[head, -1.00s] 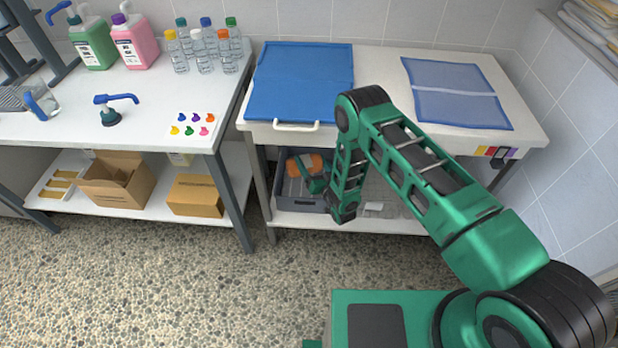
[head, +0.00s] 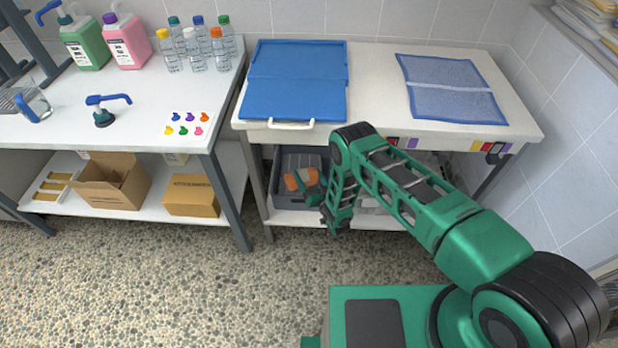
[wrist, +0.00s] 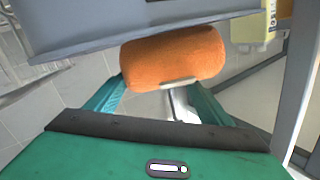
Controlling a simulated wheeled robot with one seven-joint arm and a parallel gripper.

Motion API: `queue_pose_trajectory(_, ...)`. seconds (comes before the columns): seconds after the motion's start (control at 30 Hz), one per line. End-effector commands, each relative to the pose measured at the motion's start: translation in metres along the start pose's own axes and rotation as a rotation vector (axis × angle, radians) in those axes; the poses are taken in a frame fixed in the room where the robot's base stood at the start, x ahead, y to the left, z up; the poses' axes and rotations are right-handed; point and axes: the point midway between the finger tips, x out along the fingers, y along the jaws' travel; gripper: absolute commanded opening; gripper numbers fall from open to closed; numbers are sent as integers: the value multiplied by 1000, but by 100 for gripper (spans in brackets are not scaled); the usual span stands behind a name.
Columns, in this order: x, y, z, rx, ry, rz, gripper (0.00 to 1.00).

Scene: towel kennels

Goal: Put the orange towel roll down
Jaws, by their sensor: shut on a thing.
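The orange towel roll (head: 292,182) is in my gripper (head: 311,185) at the grey crate (head: 290,201) on the right bench's lower shelf. In the head view it shows over the crate's front part, and I cannot tell whether it touches the crate. In the wrist view the roll (wrist: 172,55) lies crosswise between the green fingers (wrist: 160,98), which are shut on it. A grey panel (wrist: 90,35) passes close beside the roll there. My arm hides part of the shelf to the right of the crate.
A bench leg (head: 259,195) stands just left of the crate. The left bench's lower shelf holds cardboard boxes (head: 191,195). The floor in front is clear.

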Motion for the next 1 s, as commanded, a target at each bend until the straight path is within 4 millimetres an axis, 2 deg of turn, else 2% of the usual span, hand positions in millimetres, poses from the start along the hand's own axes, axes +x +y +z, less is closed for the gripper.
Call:
queue_pose_trajectory(0.73, 1, 3, 11, -1, 0, -1, 41)
queue_pose_trajectory(0.77, 1, 3, 11, -1, -1, -1, 79)
queue_pose_trajectory(0.8, 1, 3, 11, -1, -1, -1, 88)
queue_pose_trajectory(0.83, 1, 3, 11, -1, -1, -1, 94)
queue_pose_trajectory(1.0, 1, 3, 11, -1, -1, -1, 94)
